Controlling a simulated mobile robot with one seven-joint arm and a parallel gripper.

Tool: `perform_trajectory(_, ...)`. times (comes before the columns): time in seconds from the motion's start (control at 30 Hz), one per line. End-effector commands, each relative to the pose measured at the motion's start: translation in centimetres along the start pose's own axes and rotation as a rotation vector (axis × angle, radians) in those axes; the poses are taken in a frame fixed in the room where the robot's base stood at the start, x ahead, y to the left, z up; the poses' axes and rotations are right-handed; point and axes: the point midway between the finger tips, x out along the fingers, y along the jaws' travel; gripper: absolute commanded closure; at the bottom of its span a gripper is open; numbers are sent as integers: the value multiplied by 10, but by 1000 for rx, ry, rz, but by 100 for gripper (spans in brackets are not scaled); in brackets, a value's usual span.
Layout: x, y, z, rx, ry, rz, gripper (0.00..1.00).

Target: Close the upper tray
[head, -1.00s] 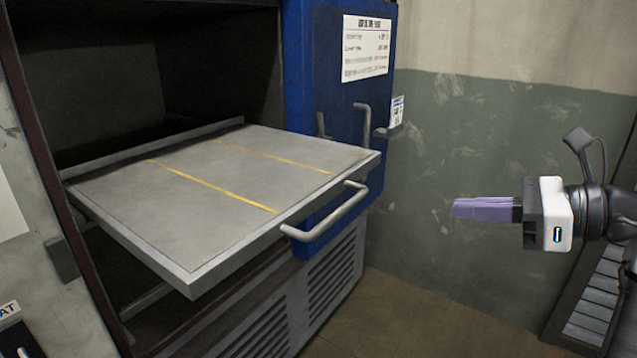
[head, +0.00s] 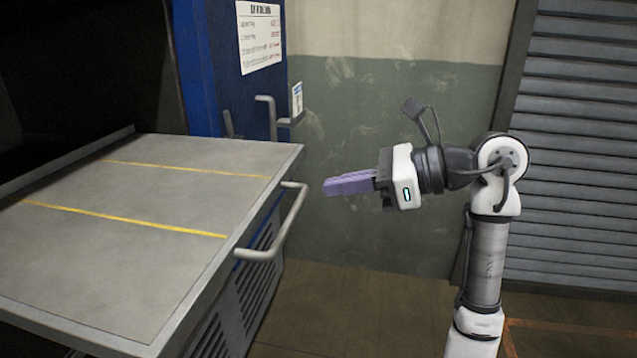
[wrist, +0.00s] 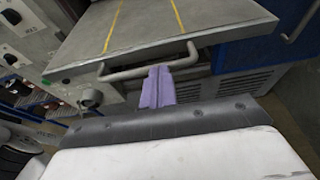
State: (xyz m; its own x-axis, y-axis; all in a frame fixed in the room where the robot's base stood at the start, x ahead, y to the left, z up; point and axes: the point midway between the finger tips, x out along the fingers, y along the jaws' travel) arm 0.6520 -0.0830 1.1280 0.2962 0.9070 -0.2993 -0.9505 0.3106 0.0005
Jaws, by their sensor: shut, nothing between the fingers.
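The upper tray (head: 130,215) is a flat grey slab with two yellow lines, pulled well out of the dark oven opening in the head view. Its bar handle (head: 283,228) is fixed to the front edge. My gripper (head: 328,187) has purple fingers, shut and empty, pointing left toward the handle from its right, with a gap that looks small. In the wrist view the tray (wrist: 150,22) fills the top, and the handle (wrist: 135,73) lies just beyond the fingertips (wrist: 158,72). I cannot tell there whether they touch.
The blue oven door (head: 205,70) stands open behind the tray, with its own handle (head: 271,118). A green and cream wall (head: 360,90) is behind my gripper. A grey shutter (head: 575,150) is at the right. The floor (head: 340,310) below my arm looks clear.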

Motion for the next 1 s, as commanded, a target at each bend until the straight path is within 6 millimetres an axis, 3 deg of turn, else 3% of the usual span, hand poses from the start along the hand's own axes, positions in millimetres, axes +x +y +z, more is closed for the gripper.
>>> perform_trajectory(0.2,42,1,2,0,0,6,100)
perform_trajectory(0.43,74,1,1,0,0,3,100)
perform_trajectory(1.0,86,0,0,-1,1,1,100)
